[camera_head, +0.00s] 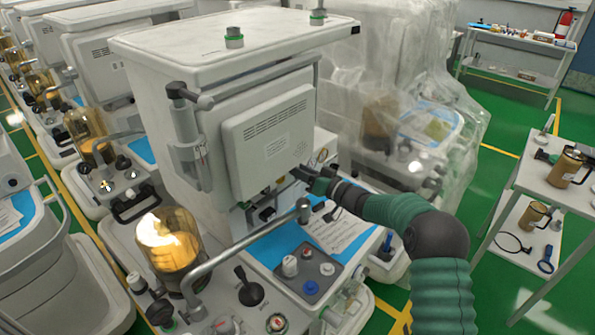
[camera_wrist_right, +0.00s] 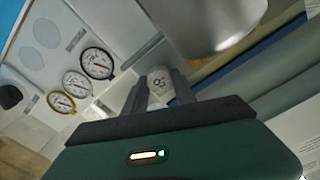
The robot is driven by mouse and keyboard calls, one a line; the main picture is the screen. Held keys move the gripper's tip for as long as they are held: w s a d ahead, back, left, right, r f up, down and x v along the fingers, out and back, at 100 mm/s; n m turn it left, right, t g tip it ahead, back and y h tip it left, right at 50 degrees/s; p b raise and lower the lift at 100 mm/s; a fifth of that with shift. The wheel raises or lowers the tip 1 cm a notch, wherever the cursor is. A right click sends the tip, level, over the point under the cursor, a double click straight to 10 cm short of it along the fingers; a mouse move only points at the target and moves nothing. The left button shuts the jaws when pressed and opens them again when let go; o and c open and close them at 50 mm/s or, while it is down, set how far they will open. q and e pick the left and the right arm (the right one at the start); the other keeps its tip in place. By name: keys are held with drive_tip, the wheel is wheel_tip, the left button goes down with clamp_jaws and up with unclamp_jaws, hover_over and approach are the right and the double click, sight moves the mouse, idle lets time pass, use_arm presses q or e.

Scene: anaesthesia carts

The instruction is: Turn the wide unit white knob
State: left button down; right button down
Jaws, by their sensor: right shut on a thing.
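The wide unit is the large white cart (camera_head: 215,120) in the middle of the head view. My right gripper (camera_head: 300,174) reaches its front, just below the pale boxy panel (camera_head: 268,135). In the wrist view, the two fingers of the right gripper (camera_wrist_right: 160,88) stand on either side of a small white knob (camera_wrist_right: 159,78) with dark marks on its face, and are shut on it. In the head view this knob is hidden behind the gripper. My left gripper is in neither view.
Round gauges (camera_wrist_right: 97,63) sit left of the fingers in the wrist view. A silver pipe (camera_head: 245,243) crosses in front of the cart, by an amber-filled glass dome (camera_head: 168,240). A control block (camera_head: 310,275) carries other knobs. A plastic-draped machine (camera_head: 400,110) stands right.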

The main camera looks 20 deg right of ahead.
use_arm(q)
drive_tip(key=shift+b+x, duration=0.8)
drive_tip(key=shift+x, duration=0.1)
use_arm(e)
drive_tip(key=shift+f+n, duration=0.15)
drive_tip(key=shift+n, duration=0.85)
drive_tip(key=shift+f+n, duration=0.1)
drive_tip(key=shift+n, duration=0.9)
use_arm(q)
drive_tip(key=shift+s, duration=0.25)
use_arm(e)
drive_tip(key=c, duration=1.4)
unclamp_jaws()
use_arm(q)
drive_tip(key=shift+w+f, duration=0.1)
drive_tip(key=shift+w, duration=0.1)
use_arm(e)
drive_tip(key=o, duration=0.4)
drive_tip(key=shift+w, duration=0.15)
drive_tip(key=shift+r, duration=0.15)
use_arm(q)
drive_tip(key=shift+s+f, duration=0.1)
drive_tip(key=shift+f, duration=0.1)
use_arm(e)
drive_tip(key=v, duration=1.7)
